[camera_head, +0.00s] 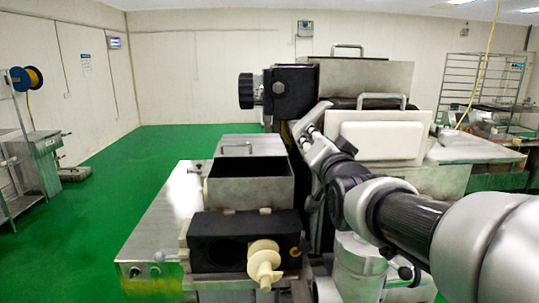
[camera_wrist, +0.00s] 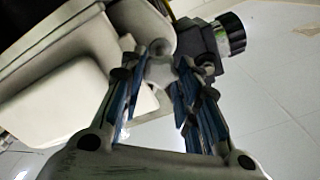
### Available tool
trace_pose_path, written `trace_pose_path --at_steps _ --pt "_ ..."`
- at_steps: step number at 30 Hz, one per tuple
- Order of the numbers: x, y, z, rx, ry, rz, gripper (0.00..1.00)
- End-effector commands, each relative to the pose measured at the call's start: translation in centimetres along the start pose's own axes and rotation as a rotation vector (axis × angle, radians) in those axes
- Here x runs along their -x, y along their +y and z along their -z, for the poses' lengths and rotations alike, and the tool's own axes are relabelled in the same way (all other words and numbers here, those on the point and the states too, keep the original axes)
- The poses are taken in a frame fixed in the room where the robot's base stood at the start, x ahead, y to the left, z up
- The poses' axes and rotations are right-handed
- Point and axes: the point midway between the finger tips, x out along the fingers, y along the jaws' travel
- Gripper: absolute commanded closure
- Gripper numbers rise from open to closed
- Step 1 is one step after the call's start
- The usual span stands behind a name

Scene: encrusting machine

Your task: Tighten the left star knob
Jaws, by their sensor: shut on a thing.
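The left star knob (camera_wrist: 160,72) appears as a pale grey, lobed piece between my fingers in the wrist view. My gripper (camera_wrist: 167,62) is shut on it, with a blue-lined finger on either side. In the head view my gripper (camera_head: 318,112) reaches up to the left front of the machine's upper housing, beside the white block.
A black ribbed knob (camera_head: 246,90) sticks out left of the upper housing; it also shows in the wrist view (camera_wrist: 232,34). A white block (camera_head: 381,141) is close right of my gripper. An open metal hopper (camera_head: 249,190) stands lower left.

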Motion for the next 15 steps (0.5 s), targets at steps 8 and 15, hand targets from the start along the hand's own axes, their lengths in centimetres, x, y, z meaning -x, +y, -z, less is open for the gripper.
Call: trace_pose_path --at_steps 8,15 --pt "0.01 0.26 -0.21 -0.242 0.0 0.0 0.94" --pt "-0.01 0.27 -0.16 -0.4 0.0 -0.001 0.94"
